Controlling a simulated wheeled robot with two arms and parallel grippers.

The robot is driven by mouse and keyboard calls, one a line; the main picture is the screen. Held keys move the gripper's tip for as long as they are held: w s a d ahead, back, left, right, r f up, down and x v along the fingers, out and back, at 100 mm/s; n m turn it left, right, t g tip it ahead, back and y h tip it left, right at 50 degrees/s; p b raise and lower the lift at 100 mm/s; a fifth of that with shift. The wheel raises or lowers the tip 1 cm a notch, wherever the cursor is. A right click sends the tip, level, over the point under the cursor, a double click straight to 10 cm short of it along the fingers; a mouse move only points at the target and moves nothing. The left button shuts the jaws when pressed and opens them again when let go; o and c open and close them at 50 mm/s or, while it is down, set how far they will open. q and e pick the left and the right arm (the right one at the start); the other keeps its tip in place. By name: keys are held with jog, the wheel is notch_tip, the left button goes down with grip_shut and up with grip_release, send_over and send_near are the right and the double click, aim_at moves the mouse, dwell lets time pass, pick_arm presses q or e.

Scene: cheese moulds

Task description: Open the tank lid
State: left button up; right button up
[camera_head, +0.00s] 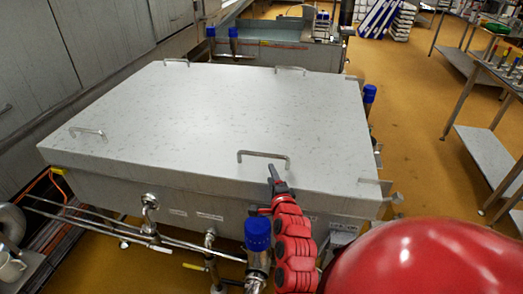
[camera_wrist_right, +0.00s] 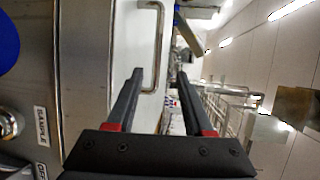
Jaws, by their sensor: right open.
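The tank lid (camera_head: 200,120) is a large, flat, grey metal slab lying shut on the tank (camera_head: 180,205). Several bar handles stand on it. The near right handle (camera_head: 263,155) is close to my right gripper (camera_head: 275,178), which is at the lid's front edge. In the right wrist view this handle (camera_wrist_right: 158,40) appears between the two dark fingers of the open gripper (camera_wrist_right: 160,75), closer to the left finger. I cannot tell whether it is touched; nothing is gripped. My left gripper is not in view.
Blue-capped valves (camera_head: 258,236) and pipes (camera_head: 110,225) run along the tank's front. Another tank (camera_head: 285,52) stands behind. Grey cabinets (camera_head: 60,50) line the left. A metal table (camera_head: 480,150) stands right, with open yellow floor (camera_head: 415,120) between.

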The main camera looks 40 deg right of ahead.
aim_at(263, 156)
jog(key=p+x, duration=0.2)
jog(key=x, duration=0.6)
jog(key=p+x, duration=0.1)
jog(key=x, duration=0.7)
jog(key=shift+f+p, duration=0.25)
jog(key=shift+p, duration=0.1)
jog(key=shift+w+d+f, duration=0.2)
jog(key=shift+w+d, duration=0.15)
jog(key=shift+w, duration=0.25)
jog(key=shift+c, duration=0.4)
grip_shut()
